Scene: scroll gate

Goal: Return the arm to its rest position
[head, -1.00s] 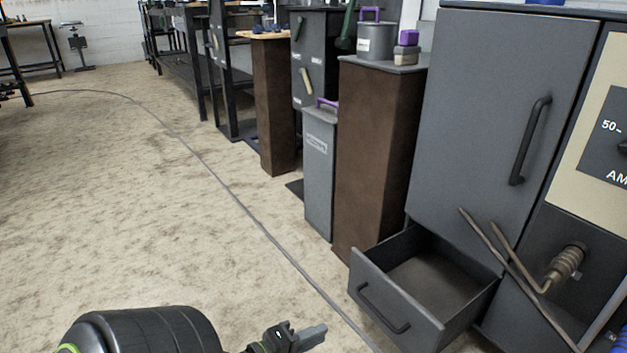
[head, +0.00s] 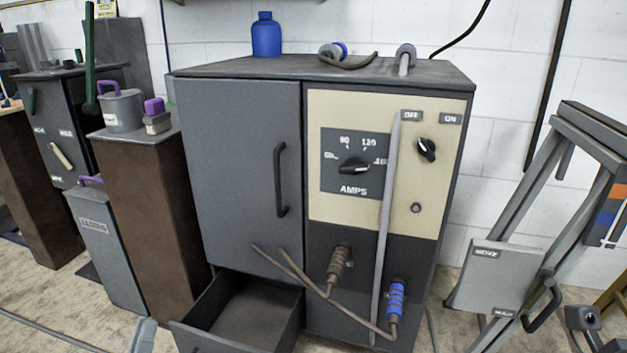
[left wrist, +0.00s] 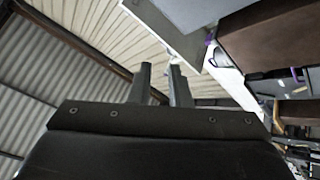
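My left gripper shows in the head view only as a grey finger (head: 144,335) at the bottom edge, left of the open drawer. In the left wrist view my left gripper (left wrist: 162,85) has its two dark fingers apart with a narrow gap and nothing between them. It points toward a ceiling and pale wall panels. Dark grey parts (head: 588,325) at the bottom right corner of the head view seem to belong to my right arm; its finger opening cannot be made out.
A grey welder cabinet (head: 240,160) stands ahead, its lower drawer (head: 245,320) open. Cables hang at its front. A brown pedestal (head: 145,220) and a grey bin (head: 103,240) stand left. A grey frame (head: 535,190) with a panel (head: 492,278) stands right.

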